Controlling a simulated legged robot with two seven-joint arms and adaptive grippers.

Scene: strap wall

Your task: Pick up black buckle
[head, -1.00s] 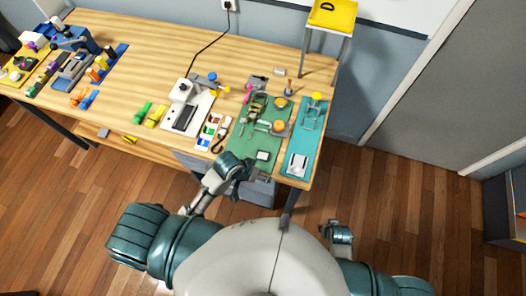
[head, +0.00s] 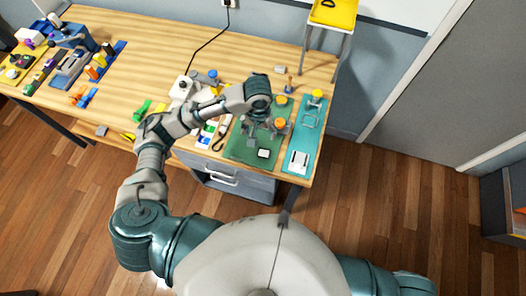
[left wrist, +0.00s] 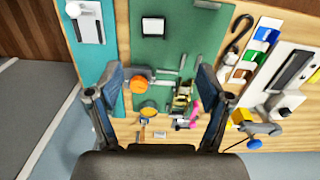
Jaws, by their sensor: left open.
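A small black square piece with a pale centre, which looks like the black buckle (head: 263,153), lies on the green mat (head: 242,152) near its front edge. In the left wrist view the buckle (left wrist: 153,26) shows at the top middle, on the green mat (left wrist: 185,50). My left gripper (head: 264,127) is over the mat, behind the buckle and apart from it. In the left wrist view my left gripper (left wrist: 160,76) has its fingers spread wide with nothing held between them. My right gripper is out of view.
A teal mat (head: 306,135) with a white piece (head: 299,161) lies to the right. A black hook (left wrist: 240,32) and a tray of coloured pieces (left wrist: 255,55) lie beside the green mat. Orange round pieces (left wrist: 138,86) and other small parts sit under the gripper. A yellow-topped stand (head: 332,12) rises behind.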

